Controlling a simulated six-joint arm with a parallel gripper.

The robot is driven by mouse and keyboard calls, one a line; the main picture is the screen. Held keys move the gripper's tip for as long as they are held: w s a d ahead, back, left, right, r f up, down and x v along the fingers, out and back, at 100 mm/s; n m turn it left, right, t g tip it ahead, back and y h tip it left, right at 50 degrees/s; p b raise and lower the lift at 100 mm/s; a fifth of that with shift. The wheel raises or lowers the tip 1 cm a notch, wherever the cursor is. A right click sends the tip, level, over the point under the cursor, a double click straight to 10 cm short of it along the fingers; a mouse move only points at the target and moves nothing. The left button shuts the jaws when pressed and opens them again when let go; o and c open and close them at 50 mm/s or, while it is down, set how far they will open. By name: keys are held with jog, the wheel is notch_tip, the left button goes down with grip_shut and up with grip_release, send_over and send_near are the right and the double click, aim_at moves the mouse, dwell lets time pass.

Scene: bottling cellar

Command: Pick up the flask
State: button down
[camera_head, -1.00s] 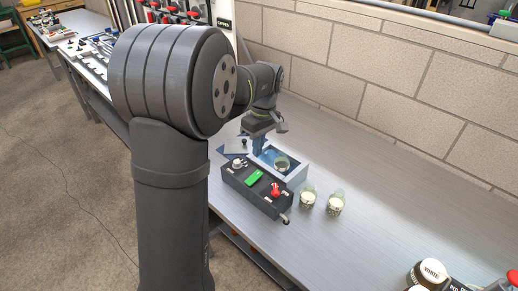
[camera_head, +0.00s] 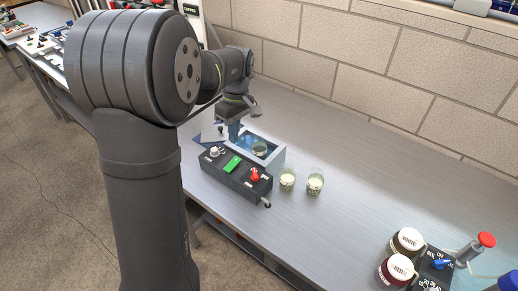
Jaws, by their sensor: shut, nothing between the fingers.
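My gripper (camera_head: 234,133) has bluish fingers and points down at the left end of an open blue-grey bin (camera_head: 272,160). It is shut, with nothing seen in it. A round clear glass vessel (camera_head: 260,148) sits inside the bin, to the right of the gripper and apart from it. Two more clear glass vessels with pale contents, a left one (camera_head: 287,180) and a right one (camera_head: 315,182), stand upright on the bench right of the bin. I cannot tell which of these is the flask. The fingertips are partly hidden by the bin.
A dark control box (camera_head: 238,180) with a green part and a red knob stands in front of the bin. Two lidded jars (camera_head: 406,243) and a device with a red-topped lever (camera_head: 480,244) are at lower right. A brick wall (camera_head: 330,60) backs the bench. Its middle is clear.

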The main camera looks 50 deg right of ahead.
jog(key=c, duration=0.9)
grip_release()
jog(key=m+h, duration=0.5)
jog(key=m, duration=1.2)
send_near(260, 144)
jog(key=x, duration=0.4)
jog(key=d+x, duration=0.1)
jog(key=x, duration=0.2)
jog(key=shift+w+d+r, duration=0.1)
jog(key=shift+w+r, duration=0.1)
jog(key=shift+w, duration=0.2)
jog(key=shift+x, duration=2.65)
